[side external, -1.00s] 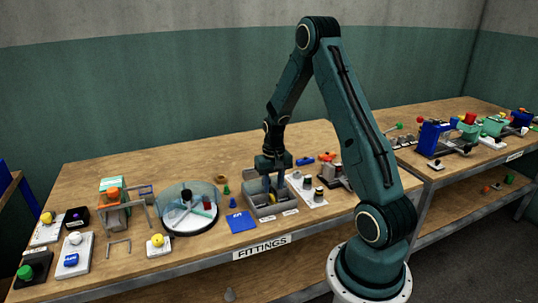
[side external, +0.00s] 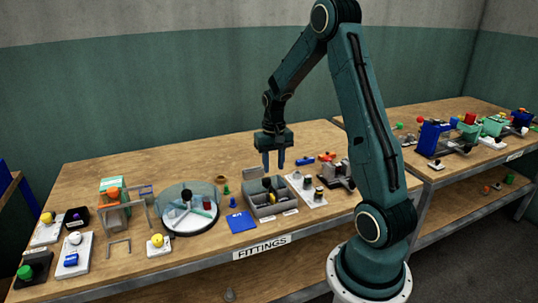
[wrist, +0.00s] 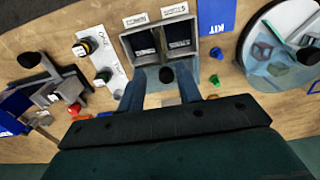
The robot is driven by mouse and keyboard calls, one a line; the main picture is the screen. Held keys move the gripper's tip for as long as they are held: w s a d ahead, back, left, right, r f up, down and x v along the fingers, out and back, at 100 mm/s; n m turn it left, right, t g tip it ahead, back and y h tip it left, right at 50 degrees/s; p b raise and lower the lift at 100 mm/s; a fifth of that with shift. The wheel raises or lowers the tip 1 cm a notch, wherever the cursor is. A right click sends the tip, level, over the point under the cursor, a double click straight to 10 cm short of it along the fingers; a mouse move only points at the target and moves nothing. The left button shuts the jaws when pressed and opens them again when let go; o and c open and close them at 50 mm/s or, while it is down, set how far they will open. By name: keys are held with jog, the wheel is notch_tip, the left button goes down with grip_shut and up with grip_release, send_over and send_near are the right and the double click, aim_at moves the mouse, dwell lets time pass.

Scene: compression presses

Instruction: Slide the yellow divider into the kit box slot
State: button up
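The grey kit box (side external: 263,210) stands on the bench below my gripper. A small yellow piece, likely the yellow divider (side external: 272,197), shows inside it; I cannot tell how far it sits in a slot. In the wrist view the kit box (wrist: 124,45) shows two dark compartments side by side, and no yellow is clear there. A dark round knob (wrist: 167,75) shows at its near side. My gripper (side external: 274,163) hangs above the box, its two blue fingers apart with nothing between them. Its fingers also show in the wrist view (wrist: 165,90).
A blue KIT card (side external: 241,222) lies left of the box. A domed round tray (side external: 188,225) stands farther left. A white plate with knobs (side external: 307,188) and a small grey press (side external: 338,175) stand to the right.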

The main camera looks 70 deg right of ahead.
notch_tip(320, 180, up, 6)
dwell(0.4)
jog(key=shift+a+r, duration=0.1)
dwell(0.4)
jog(key=s+a+r+n+t+h, duration=0.1)
jog(key=a+r+n, duration=0.1)
jog(key=a+r, duration=0.45)
jog(key=s+a+r+n+t, duration=0.15)
jog(key=a+r, duration=0.25)
jog(key=a, duration=0.5)
jog(key=s+a+r+n+t+y, duration=0.1)
jog(key=s+a+n, duration=0.4)
jog(key=s+a, duration=0.6)
jog(key=shift+s+r+t, duration=0.25)
jog(key=shift+r+t, duration=0.2)
jog(key=shift+t, duration=0.6)
